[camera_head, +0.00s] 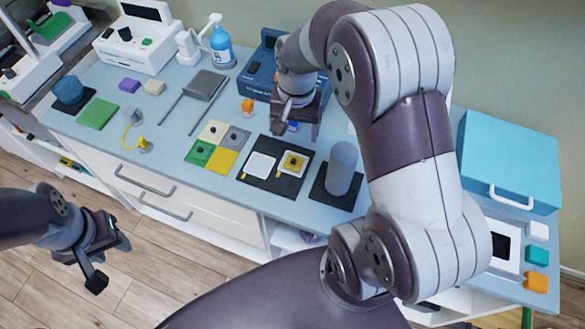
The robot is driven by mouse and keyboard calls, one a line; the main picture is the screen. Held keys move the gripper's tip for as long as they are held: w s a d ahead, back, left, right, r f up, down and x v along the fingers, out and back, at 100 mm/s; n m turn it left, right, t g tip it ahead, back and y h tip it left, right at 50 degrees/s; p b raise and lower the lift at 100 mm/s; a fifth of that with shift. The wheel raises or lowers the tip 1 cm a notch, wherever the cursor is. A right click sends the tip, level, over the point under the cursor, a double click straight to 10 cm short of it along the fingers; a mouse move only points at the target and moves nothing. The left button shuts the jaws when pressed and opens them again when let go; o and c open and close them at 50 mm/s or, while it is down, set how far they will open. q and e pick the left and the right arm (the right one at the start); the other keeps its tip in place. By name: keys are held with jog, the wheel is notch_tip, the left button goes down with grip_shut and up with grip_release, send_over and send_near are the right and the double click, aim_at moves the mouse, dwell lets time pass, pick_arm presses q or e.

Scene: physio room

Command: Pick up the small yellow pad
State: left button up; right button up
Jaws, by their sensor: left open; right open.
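A plain yellow square pad (222,161) lies flat on the blue-grey counter, at the near right of a block of square pads. My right gripper (296,126) is open, pointing down above the counter, beyond the black mat. My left gripper (109,262) is open and empty over the floor, in front of the counter.
A grey cylinder (342,166) stands on a dark mat right of the pads. A blue device (258,75) is behind my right gripper. A grey paddle-like thing (206,84) with two rods, a blue bottle (221,48) and a teal box (508,160) also stand on the counter.

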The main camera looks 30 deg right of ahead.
aim_at(294, 158)
jog(key=f, duration=0.3)
jog(key=f+m+p, duration=0.1)
jog(key=f, duration=0.3)
jog(key=f+m, duration=0.1)
jog(key=f, duration=0.3)
jog(key=shift+w, duration=0.3)
jog(key=shift+w+d+f, duration=0.1)
jog(key=shift+f, duration=0.2)
jog(key=c, duration=1)
